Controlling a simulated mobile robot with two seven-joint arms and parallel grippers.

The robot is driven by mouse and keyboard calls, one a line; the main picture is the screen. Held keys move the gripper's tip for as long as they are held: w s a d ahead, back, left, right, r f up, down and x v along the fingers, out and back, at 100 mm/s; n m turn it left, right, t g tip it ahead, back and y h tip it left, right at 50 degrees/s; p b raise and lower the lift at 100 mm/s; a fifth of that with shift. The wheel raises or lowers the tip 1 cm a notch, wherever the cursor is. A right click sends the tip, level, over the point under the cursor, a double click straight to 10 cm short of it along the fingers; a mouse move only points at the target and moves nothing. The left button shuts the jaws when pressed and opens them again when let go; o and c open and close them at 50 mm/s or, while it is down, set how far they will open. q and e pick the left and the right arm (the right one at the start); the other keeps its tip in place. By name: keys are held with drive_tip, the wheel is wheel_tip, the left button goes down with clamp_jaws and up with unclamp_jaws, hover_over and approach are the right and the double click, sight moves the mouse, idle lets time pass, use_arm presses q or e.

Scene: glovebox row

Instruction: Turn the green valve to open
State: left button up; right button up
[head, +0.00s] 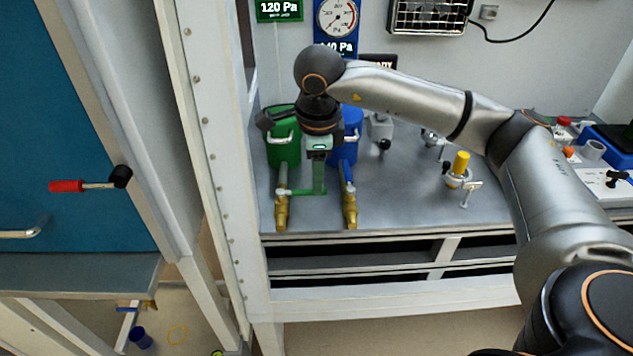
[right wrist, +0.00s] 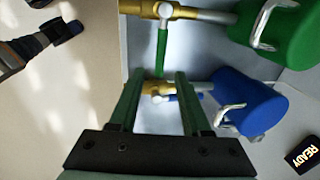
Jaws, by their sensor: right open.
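The green valve (head: 281,212) is a brass body on the pipe of a green canister (head: 281,150), near the bench front. Its green lever (right wrist: 162,48) sticks out sideways, across the pipe, towards the blue canister's valve. My right gripper (head: 312,192) is open and empty, pointing down between the two valves. My left gripper is not in view.
A blue canister (head: 349,125) with a similar brass valve (head: 350,212) stands close to the right. A yellow-topped fitting (head: 460,163) stands farther right on the grey bench (head: 400,205). A white frame post (head: 213,130) borders the bench at the left.

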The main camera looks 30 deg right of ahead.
sight(302, 192)
drive_tip(key=shift+w+d+f, duration=0.1)
drive_tip(key=shift+w+f, duration=0.05)
drive_tip(key=shift+f, duration=0.8)
drive_tip(key=shift+w+d+f, duration=0.1)
drive_tip(key=shift+w+f, duration=0.05)
drive_tip(key=shift+f, duration=0.8)
clamp_jaws()
